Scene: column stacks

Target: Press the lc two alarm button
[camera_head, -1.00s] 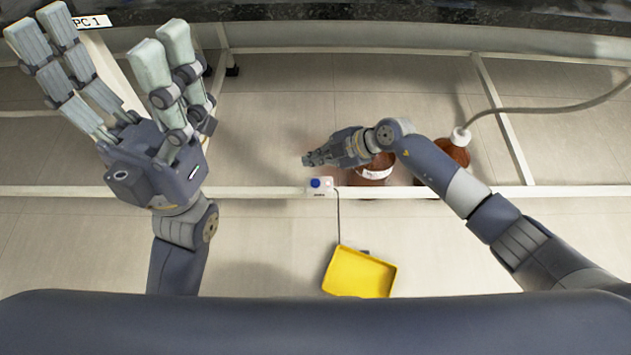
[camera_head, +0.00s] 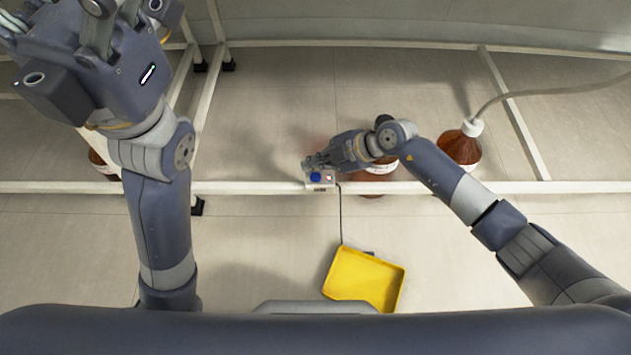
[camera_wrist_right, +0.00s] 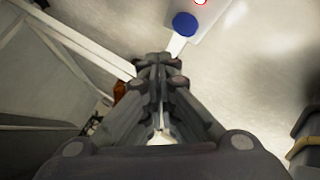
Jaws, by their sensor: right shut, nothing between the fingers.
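A small white alarm box (camera_head: 320,185) sits on the white horizontal rail, with a round blue button (camera_head: 315,177) and a lit red light (camera_head: 329,178). My right gripper (camera_head: 308,163) is shut and empty, its fingertips just behind the box, close to the button. In the right wrist view the blue button (camera_wrist_right: 185,24) lies just beyond the shut fingertips (camera_wrist_right: 160,62), and the red light (camera_wrist_right: 200,2) is at the top edge. I cannot tell whether they touch. My left gripper (camera_head: 120,25) is raised at the top left; its fingertips are cut off.
A yellow tray (camera_head: 364,278) lies on the floor below the box, near a dark cable. Brown bottles stand behind the rail; one (camera_head: 460,148) has a tube, another is partly behind my right arm. The white frame (camera_head: 250,187) crosses the view.

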